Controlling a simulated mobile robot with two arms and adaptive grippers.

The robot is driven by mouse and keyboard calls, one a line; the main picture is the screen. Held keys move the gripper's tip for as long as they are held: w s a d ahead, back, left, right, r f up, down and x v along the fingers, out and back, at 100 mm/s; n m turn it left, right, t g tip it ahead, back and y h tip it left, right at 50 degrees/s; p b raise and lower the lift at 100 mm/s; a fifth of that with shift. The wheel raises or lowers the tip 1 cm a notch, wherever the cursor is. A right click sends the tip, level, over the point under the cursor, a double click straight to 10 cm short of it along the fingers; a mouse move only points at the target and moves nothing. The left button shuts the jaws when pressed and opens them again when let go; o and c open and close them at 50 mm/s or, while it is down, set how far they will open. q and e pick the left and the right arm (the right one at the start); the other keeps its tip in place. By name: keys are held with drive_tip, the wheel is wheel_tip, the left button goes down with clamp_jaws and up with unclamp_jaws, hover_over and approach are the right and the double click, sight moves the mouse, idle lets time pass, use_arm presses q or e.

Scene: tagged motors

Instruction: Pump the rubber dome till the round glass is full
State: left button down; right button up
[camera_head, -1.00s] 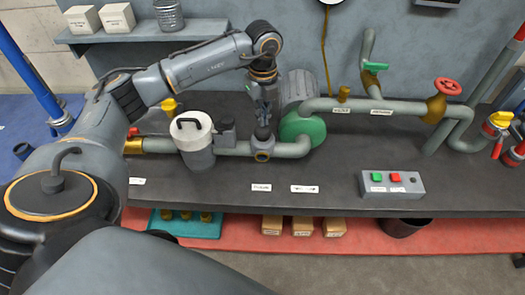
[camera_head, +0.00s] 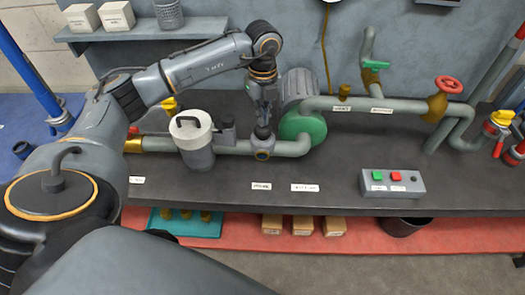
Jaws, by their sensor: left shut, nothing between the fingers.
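The rubber dome (camera_head: 262,133) is a small dark cap on top of a fitting in the grey pipe, left of the green pump housing. Just below it, the round glass (camera_head: 262,155) faces front in a brass-coloured ring. It looks dark, and its fill level is too small to read. My left gripper (camera_head: 264,121) points straight down right above the dome, shut and empty. Its fingertips are at or very near the dome's top; I cannot tell if they touch. My right gripper is not in view.
A grey canister (camera_head: 194,142) with a white lid stands left of the dome. The green pump housing (camera_head: 303,126) is close on the right. A button box (camera_head: 392,184) sits at the bench front. The dark bench top (camera_head: 320,200) is clear in front of the pipe.

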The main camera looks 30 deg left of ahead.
use_arm(q)
drive_tip(key=shift+f+b, duration=0.75)
drive_tip(key=shift+f, duration=0.5)
drive_tip(key=shift+r, duration=0.1)
wheel_tip(320, 180, up, 3)
drive_tip(key=shift+r+p, duration=0.1)
drive_tip(key=shift+p, duration=1.15)
